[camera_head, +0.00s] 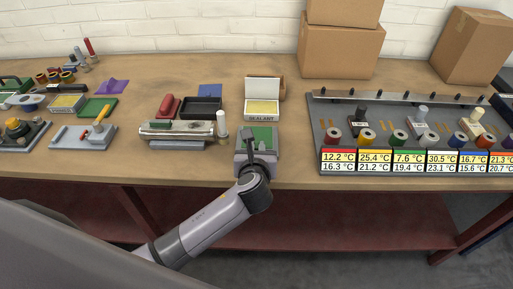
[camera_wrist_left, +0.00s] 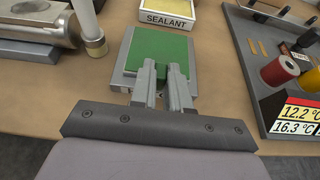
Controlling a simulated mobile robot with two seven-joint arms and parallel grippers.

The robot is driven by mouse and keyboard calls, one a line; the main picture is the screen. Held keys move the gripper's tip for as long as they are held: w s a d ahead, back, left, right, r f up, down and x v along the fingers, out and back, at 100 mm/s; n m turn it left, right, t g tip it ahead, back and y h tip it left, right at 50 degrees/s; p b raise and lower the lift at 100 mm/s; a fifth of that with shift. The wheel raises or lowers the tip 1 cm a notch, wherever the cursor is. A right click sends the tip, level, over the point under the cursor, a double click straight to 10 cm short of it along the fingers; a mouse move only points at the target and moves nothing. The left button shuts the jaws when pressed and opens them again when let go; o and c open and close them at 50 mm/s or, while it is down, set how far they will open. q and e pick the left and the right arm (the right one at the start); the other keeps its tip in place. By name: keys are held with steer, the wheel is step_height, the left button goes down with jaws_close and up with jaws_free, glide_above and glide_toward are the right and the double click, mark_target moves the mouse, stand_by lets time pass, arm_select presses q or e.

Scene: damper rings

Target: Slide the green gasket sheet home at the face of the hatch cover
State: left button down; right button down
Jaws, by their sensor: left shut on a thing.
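The green gasket sheet (camera_head: 264,133) lies flat over a grey plate, which I take for the hatch cover (camera_head: 240,143). In the left wrist view the green sheet (camera_wrist_left: 160,46) covers the upper middle of the grey plate (camera_wrist_left: 120,76), with grey showing at its sides. My left gripper (camera_head: 254,143) is at the sheet's near edge. In the left wrist view its fingers (camera_wrist_left: 162,72) are shut on the sheet's near part, and they hide exactly what lies between them. My right gripper is not in view.
A sealant box (camera_head: 262,113) stands just behind the plate. A white cylinder (camera_head: 221,124) and a clamp-like fixture (camera_head: 177,130) are at its left. The panel with spools and temperature displays (camera_head: 415,140) is at its right. Bare table (camera_head: 297,150) lies between plate and panel.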

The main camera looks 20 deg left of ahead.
arm_select(q)
steer(key=c, duration=1)
jaws_free()
steer(key=shift+f, duration=0.15)
steer(key=shift+v, duration=3.6)
steer(key=s+f+n+g+h, duration=0.3)
steer(key=s+f+n+h, duration=0.2)
steer(key=s+f+n, duration=0.7)
steer(key=s+a+f+n, duration=0.1)
steer(key=s+a+n, duration=0.1)
steer(key=n, duration=0.4)
steer(key=s+a+f+n, duration=0.1)
steer(key=s+a+n, duration=0.1)
steer(key=n, duration=0.4)
steer(key=s+a+n+h, duration=0.1)
steer(key=s+a+n, duration=0.1)
steer(key=n, duration=0.4)
steer(key=shift+a+f+n+t, duration=0.25)
steer(key=shift+f+n+t, duration=0.05)
steer(key=shift+f, duration=0.1)
